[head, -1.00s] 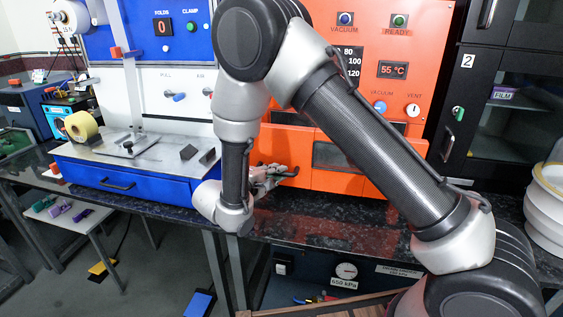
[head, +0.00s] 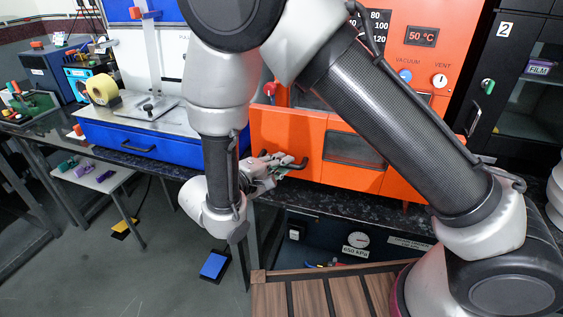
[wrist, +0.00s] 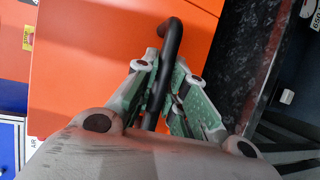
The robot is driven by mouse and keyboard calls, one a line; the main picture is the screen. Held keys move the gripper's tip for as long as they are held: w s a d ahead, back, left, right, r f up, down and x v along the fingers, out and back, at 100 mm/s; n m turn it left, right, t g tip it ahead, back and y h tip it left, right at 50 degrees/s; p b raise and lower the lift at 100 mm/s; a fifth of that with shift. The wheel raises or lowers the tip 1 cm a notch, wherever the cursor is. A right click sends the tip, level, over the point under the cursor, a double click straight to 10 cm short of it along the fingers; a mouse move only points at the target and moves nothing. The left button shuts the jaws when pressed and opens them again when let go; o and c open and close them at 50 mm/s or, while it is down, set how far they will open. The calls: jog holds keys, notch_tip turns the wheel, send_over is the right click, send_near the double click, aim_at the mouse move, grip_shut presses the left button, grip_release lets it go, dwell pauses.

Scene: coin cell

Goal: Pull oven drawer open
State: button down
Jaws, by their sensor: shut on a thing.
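The orange oven's lower front (head: 330,172) carries a black bar handle (head: 292,163) and a dark window (head: 355,148). My gripper (head: 272,168) is at the left part of this front, shut on the handle. In the wrist view the black handle (wrist: 170,42) runs down between the two green-padded fingers of my gripper (wrist: 168,95), against the orange panel (wrist: 95,60). My arm hides much of the oven's middle, so I cannot tell how far the front stands out from the oven body.
The dark speckled counter (head: 375,212) runs under the oven. A black cabinet (head: 535,95) stands to the right. A wooden slatted surface (head: 345,295) lies below in front.

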jog(key=c, duration=1.5)
grip_release()
jog(key=shift+o, duration=0.2)
jog(key=v, duration=1.2)
